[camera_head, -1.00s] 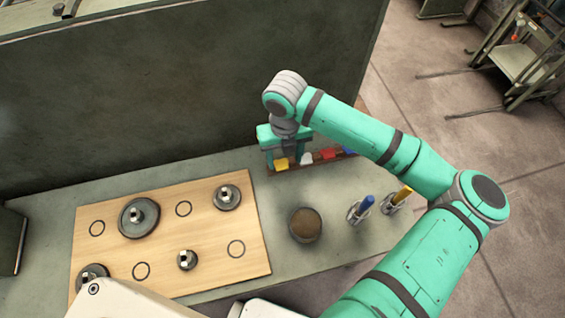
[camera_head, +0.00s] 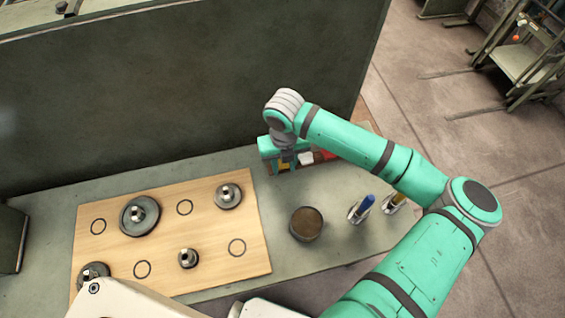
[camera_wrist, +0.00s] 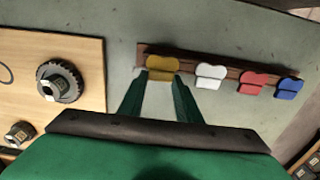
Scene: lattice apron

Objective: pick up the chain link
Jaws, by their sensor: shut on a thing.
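A yellow two-lobed piece, which looks like a chain link (camera_wrist: 163,64), is at the left end of a row of similar pieces in the wrist view. It also shows in the head view (camera_head: 284,166), partly covered by the fingers. My gripper (camera_wrist: 161,76) is shut on it from above, one finger on each side. The yellow piece is at the brown rack (camera_wrist: 222,63); I cannot tell whether it is clear of it.
White (camera_wrist: 210,76), red (camera_wrist: 251,83) and blue (camera_wrist: 289,88) pieces stand in the rack to the right. A wooden board (camera_head: 160,215) with gears is at left. A brown round pot (camera_head: 306,223) and two holders with blue and yellow sticks stand nearer. A tall dark panel (camera_head: 180,90) rises behind.

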